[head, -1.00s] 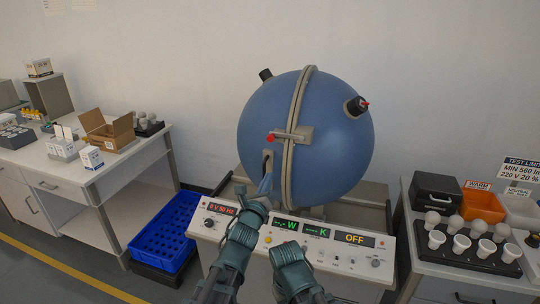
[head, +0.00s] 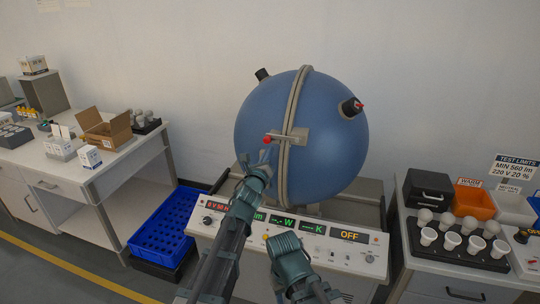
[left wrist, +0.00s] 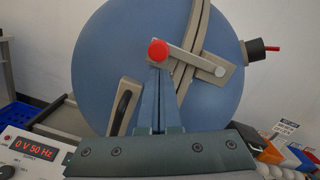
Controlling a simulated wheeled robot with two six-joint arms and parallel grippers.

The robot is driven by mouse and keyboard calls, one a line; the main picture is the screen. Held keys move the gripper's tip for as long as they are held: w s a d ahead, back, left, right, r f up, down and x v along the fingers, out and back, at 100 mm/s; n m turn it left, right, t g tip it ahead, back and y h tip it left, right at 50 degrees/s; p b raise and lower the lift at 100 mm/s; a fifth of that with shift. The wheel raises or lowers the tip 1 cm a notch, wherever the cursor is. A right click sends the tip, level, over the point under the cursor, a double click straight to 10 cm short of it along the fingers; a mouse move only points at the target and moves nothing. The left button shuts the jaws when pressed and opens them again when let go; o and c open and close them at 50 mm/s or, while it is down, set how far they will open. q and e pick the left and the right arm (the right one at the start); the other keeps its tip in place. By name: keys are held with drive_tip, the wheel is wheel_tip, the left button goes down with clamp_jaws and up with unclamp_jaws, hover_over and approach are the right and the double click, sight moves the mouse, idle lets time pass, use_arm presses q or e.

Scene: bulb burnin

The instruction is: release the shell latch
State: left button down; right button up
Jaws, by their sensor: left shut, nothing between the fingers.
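The shell is a large blue sphere (head: 325,145) with a grey seam band (head: 290,140). Its latch (head: 290,136) is a grey lever lying across the band, with a red knob (head: 267,140) at its left end. The lever and red knob (left wrist: 158,52) also show in the left wrist view. My left gripper (head: 265,154) is shut and empty, its tips just below the knob; whether they touch it I cannot tell. A grey handle (left wrist: 124,106) on the shell is left of the fingers. My right gripper (head: 286,246) is low before the panel, its fingers unclear.
The control panel (head: 212,220) in front of the sphere reads OFF at right. A bench with boxes is at left; a right-hand table holds a black tray (head: 450,250) of bulbs and cups.

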use_arm(q)
drive_tip(key=shift+a+r, duration=0.1)
drive_tip(key=shift+r, duration=0.15)
use_arm(e)
drive_tip(key=shift+r, duration=0.25)
use_arm(q)
drive_tip(key=shift+r+m+p, duration=0.2)
drive_tip(key=shift+m+p, duration=0.1)
drive_tip(key=shift+m, duration=0.1)
use_arm(e)
drive_tip(key=shift+a+r, duration=0.1)
drive_tip(key=shift+r, duration=0.1)
